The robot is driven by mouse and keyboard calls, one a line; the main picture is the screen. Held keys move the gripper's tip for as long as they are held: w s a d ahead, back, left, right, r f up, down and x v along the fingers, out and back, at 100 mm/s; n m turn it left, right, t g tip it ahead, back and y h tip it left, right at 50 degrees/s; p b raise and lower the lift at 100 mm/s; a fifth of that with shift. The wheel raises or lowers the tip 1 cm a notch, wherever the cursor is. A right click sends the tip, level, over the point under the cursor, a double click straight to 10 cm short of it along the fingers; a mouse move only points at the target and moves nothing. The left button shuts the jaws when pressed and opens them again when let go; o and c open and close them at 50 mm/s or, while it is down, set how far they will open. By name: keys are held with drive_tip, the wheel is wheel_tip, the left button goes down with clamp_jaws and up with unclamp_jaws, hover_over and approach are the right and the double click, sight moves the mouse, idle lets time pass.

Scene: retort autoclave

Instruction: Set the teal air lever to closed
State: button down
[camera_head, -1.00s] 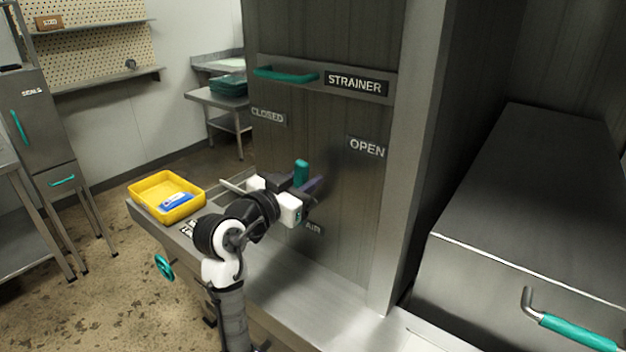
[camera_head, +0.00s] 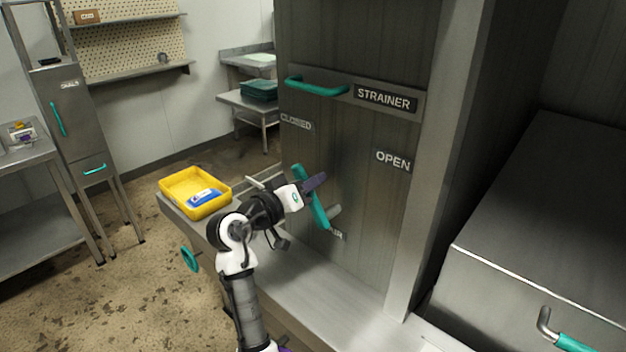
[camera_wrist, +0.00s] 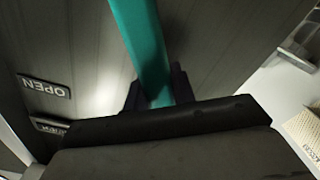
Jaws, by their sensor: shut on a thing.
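The teal air lever (camera_head: 320,211) is on the grey metal panel (camera_head: 350,130), above the partly hidden AIR label (camera_head: 338,235). It leans with its upper end up and left, toward the CLOSED label (camera_head: 296,122); the OPEN label (camera_head: 393,160) is up and right of it. My gripper (camera_head: 313,185) is at the lever's upper part. In the wrist view the teal bar (camera_wrist: 143,45) passes between the dark fingers of my gripper (camera_wrist: 158,92), which is shut on it. The exact grip point is partly hidden in the head view.
A yellow tray (camera_head: 180,205) with a blue packet (camera_head: 206,196) stands on the ledge left of my arm. A teal handle (camera_head: 316,87) sits beside the STRAINER label (camera_head: 384,98). A large metal box (camera_head: 540,240) stands at right.

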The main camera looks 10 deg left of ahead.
drive_tip(key=shift+a+f, duration=0.1)
drive_tip(key=shift+f, duration=0.05)
idle(0.3)
drive_tip(key=c, duration=1.2)
unclamp_jaws()
drive_tip(key=shift+o, duration=0.2)
drive_tip(key=b+v, duration=0.4)
drive_tip(key=v, duration=0.9)
drive_tip(key=shift+s+a, duration=0.25)
drive_tip(key=shift+s, duration=0.05)
